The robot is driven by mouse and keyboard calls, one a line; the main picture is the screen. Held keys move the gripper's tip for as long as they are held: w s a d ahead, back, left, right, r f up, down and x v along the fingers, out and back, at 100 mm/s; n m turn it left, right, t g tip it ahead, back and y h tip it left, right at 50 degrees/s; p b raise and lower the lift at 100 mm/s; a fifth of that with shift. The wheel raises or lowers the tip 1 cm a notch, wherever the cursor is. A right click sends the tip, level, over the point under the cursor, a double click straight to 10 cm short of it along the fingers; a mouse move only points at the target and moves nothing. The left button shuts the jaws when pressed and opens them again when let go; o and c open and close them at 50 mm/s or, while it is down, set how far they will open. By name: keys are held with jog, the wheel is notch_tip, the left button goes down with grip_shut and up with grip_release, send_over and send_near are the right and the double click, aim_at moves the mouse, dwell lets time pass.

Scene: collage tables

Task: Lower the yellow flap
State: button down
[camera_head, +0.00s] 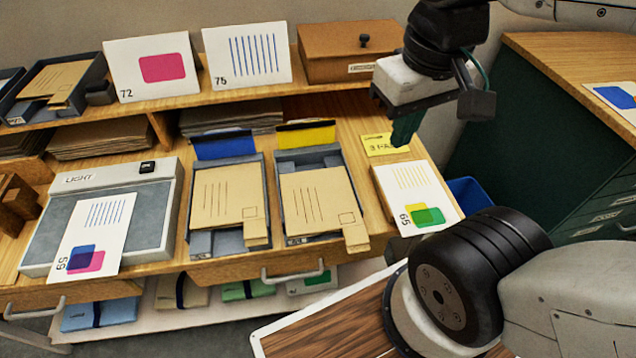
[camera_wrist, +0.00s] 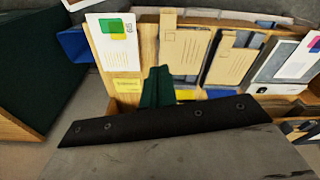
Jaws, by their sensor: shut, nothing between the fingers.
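The yellow flap (camera_head: 306,134) stands raised at the back of the right-hand grey tray (camera_head: 283,222), with a dark strip along its top edge. The tray holds tan envelopes (camera_head: 318,200). In the wrist view a small part of the yellow flap (camera_wrist: 185,94) shows just right of my fingers, the rest hidden by the dark bar of my wrist. My gripper (camera_head: 404,132) has green fingers, shut and empty, above the table's back right, to the right of the flap and apart from it. The fingers also show in the wrist view (camera_wrist: 157,88).
A blue flap (camera_head: 224,145) stands raised on the neighbouring tray to the left. A yellow note (camera_head: 385,144) and card 65 (camera_head: 417,194) lie right of the trays. A shelf behind carries a wooden box (camera_head: 348,52) and cards 72 and 75. A light box (camera_head: 105,215) sits at left.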

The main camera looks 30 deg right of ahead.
jog(key=shift+f, duration=0.1)
jog(key=m+g, duration=0.2)
send_over(306, 131)
jog(key=s+d, duration=0.1)
jog(key=s, duration=0.1)
notch_tip(306, 131, down, 10)
jog(key=f, duration=0.1)
jog(key=w+r+m+t, duration=0.1)
jog(key=w+t, duration=0.1)
jog(key=w, duration=0.4)
jog(key=f, duration=0.9)
jog(key=shift+s+a, duration=0.1)
jog(key=shift+s, duration=0.1)
jog(key=shift+s+a, duration=0.25)
jog(key=shift+s, duration=0.55)
